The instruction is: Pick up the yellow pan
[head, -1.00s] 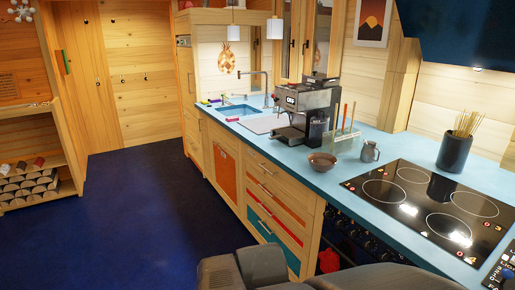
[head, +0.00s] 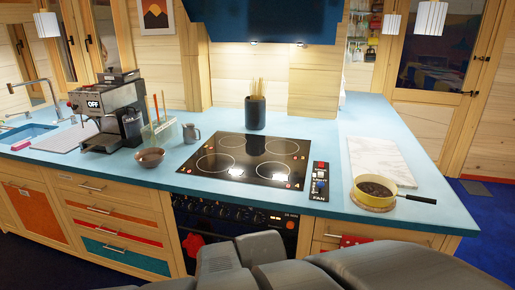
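The yellow pan (head: 373,195) stands on the right part of the blue counter, close to its front edge. It is round and has a pale yellow rim and a dark inside. Its black handle (head: 416,199) points to the right. Grey links of my own arm fill the bottom middle of the head view, below the counter front. My gripper is not in the picture.
A white marble board (head: 373,161) lies behind the pan. The black cooktop (head: 246,159) and a control panel (head: 320,181) are to its left. A bowl (head: 150,157), a grey jug (head: 191,133) and a coffee machine (head: 108,112) stand further left. Counter right of the board is clear.

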